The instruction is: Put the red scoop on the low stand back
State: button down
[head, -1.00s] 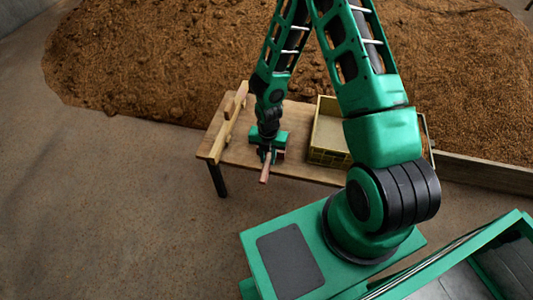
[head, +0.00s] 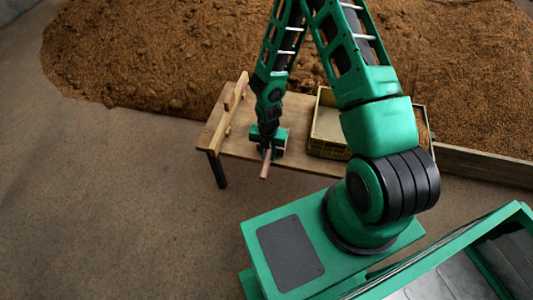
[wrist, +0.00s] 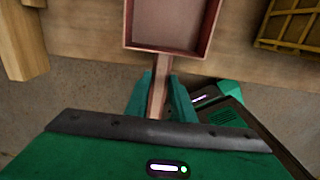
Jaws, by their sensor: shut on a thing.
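The red scoop has a shallow square pan (wrist: 170,25) and a straight handle (head: 265,170). My gripper (wrist: 159,100) is shut on the handle, with a green finger on each side of it. In the head view my gripper (head: 266,150) hangs over the front edge of the low wooden stand (head: 238,143), with the handle pointing toward me. The pan is mostly hidden behind my gripper there. In the wrist view the pan lies over the wooden top. I cannot tell whether it touches the wood.
A wooden rack (head: 228,122) stands at the left end of the stand. A yellow crate (head: 327,148) sits to the right of my gripper; it also shows in the wrist view (wrist: 290,25). A large brown grain heap (head: 180,60) lies behind. The floor at left is clear.

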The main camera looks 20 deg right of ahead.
jog(key=shift+s+f, duration=0.1)
jog(key=shift+s, duration=0.05)
dwell(0.5)
jog(key=c, duration=1.4)
grip_release()
jog(key=shift+c, duration=0.2)
notch_tip(320, 180, up, 11)
jog(key=shift+f, duration=0.15)
